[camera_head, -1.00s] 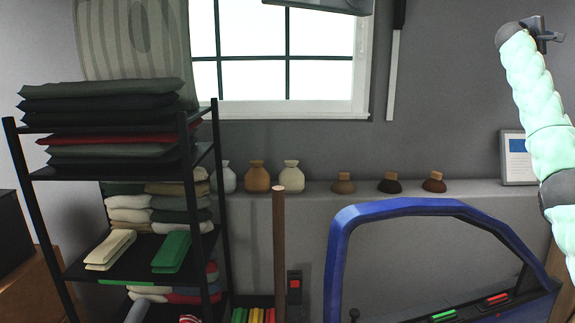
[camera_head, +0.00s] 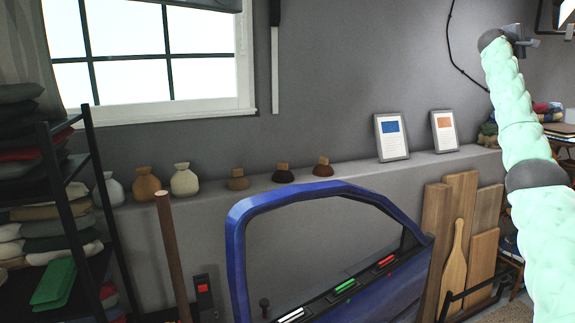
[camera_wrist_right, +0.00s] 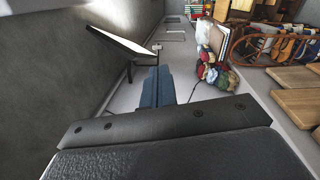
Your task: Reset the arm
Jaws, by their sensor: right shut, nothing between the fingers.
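My right arm, pale mint green with dark joints, rises along the right side of the head view. Its gripper (camera_head: 521,40) is raised high, well above and to the right of the blue car door (camera_head: 237,220). In the right wrist view the gripper (camera_wrist_right: 157,88) has its fingers together with nothing between them. The blue door stands upright at the bottom middle, with white, green and red pieces along its inner panel. My left gripper is not in view.
A black shelf (camera_head: 62,180) with folded cloths stands left. Wooden boards (camera_head: 460,240) lean right of the door. In the wrist view, a tilted panel (camera_wrist_right: 118,40) and coloured bundles (camera_wrist_right: 217,74) lie close by.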

